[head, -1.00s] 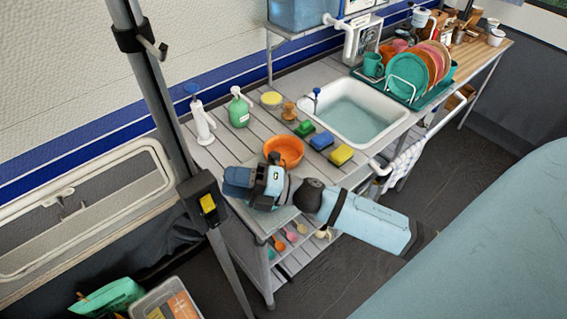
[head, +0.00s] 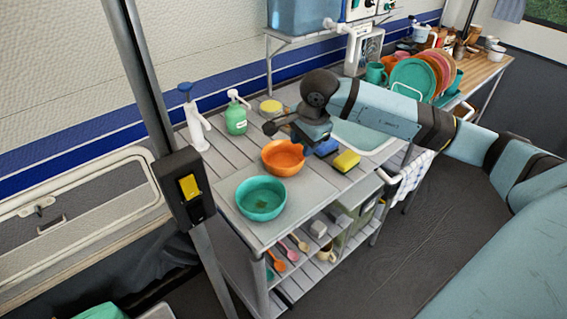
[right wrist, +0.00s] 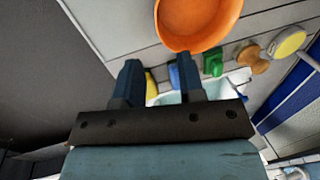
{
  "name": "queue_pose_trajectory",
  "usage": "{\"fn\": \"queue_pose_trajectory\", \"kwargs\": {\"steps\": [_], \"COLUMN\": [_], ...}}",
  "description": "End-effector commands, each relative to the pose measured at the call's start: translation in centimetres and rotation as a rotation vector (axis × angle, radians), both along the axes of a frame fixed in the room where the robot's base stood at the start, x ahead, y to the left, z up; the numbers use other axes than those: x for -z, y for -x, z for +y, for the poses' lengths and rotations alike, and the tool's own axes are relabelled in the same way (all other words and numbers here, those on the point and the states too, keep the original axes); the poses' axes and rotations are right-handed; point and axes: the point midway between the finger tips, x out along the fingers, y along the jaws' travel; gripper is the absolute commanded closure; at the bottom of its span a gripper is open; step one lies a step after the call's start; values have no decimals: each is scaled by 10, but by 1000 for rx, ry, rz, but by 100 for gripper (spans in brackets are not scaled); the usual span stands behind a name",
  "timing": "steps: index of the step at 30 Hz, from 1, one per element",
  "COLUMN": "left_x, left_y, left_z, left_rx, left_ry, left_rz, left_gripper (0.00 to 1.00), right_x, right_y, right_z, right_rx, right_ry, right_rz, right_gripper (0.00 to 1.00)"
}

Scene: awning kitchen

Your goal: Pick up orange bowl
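The orange bowl (head: 283,160) stands upright on the grey slatted counter, just behind a teal bowl (head: 260,203). My right gripper (head: 286,130) is above the counter, just behind the orange bowl in the head view, and does not appear to touch it. In the right wrist view the two fingers (right wrist: 158,82) are apart with nothing held between them. The orange bowl (right wrist: 197,22) shows there beyond the fingertips, at the top edge and partly cut off. My left gripper is not in view.
A yellow sponge (head: 346,162) and a blue sponge (head: 326,148) lie right of the bowl. The sink (head: 365,140) is partly hidden by my right arm. A dish rack with plates (head: 415,78) is farther right.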

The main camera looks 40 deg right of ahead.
Motion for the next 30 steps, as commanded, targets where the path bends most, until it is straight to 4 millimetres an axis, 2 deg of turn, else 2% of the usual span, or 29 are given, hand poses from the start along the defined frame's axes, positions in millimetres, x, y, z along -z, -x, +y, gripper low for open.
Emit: {"fn": "queue_pose_trajectory", "kwargs": {"steps": [1,3,14,21,29,30], "left_x": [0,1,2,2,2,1], "left_y": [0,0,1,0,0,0], "left_z": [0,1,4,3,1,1], "left_rx": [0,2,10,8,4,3], "left_ry": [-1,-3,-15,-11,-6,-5], "left_rz": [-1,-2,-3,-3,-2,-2], "left_gripper": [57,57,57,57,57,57], "right_x": [11,22,48,83,88,88], "right_y": [-1,-4,-10,-17,-19,-19], "right_z": [1,1,2,3,3,3], "right_rx": [1,2,1,2,0,0], "right_ry": [-1,-2,-4,-4,-3,-3], "right_rz": [5,3,2,3,0,0], "right_gripper": [64,64,64,64,64,71]}}
